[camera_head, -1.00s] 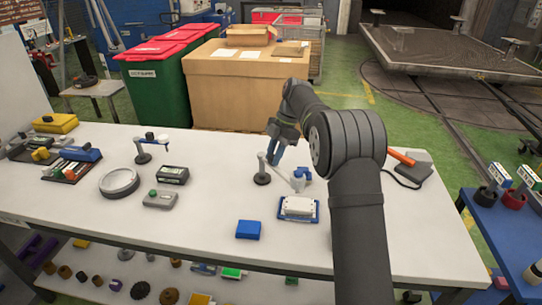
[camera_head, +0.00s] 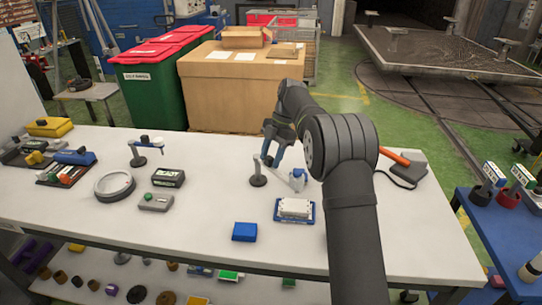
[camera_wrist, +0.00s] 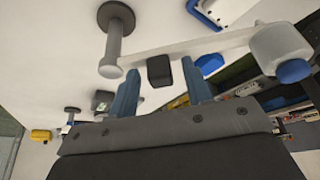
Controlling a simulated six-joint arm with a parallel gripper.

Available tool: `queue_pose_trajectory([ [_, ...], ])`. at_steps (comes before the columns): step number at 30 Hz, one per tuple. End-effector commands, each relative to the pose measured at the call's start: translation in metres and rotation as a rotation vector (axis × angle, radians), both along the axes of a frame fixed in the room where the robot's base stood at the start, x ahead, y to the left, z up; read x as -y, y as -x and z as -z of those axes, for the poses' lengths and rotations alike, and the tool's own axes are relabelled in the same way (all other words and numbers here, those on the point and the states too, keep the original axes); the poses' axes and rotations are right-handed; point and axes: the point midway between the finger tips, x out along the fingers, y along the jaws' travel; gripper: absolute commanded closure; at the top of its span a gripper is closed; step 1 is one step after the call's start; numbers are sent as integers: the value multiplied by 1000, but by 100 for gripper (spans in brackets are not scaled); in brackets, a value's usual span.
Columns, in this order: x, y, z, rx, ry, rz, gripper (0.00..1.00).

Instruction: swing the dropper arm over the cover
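The dropper arm is a pale bar (camera_wrist: 215,47) on a grey post with a dark round base (camera_head: 258,180). Its far end carries a white and blue dropper (camera_head: 298,180), also in the wrist view (camera_wrist: 283,50). A black block (camera_wrist: 160,70) sits on the bar. My gripper (camera_head: 271,161) is at the bar, its blue fingers (camera_wrist: 160,85) on either side of the block with gaps showing, so it is open. The likely cover is a white ribbed piece (camera_head: 295,206) on a blue-edged tray, nearer the table's front than the bar. Finger contact with the bar is unclear.
A blue box (camera_head: 244,232) lies left of the tray. A grey ring dish (camera_head: 114,186), a black box (camera_head: 168,177) and a second post with an arm (camera_head: 138,158) stand further left. An orange-handled tool (camera_head: 405,163) lies right of my arm.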

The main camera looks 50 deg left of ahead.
Motion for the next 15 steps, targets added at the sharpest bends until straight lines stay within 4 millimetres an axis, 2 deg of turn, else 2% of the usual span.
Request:
queue_pose_trajectory([
  [7, -1, -3, -8, 0, -1, 0, 55],
  [15, -1, -19, -46, 1, -2, 1, 55],
])
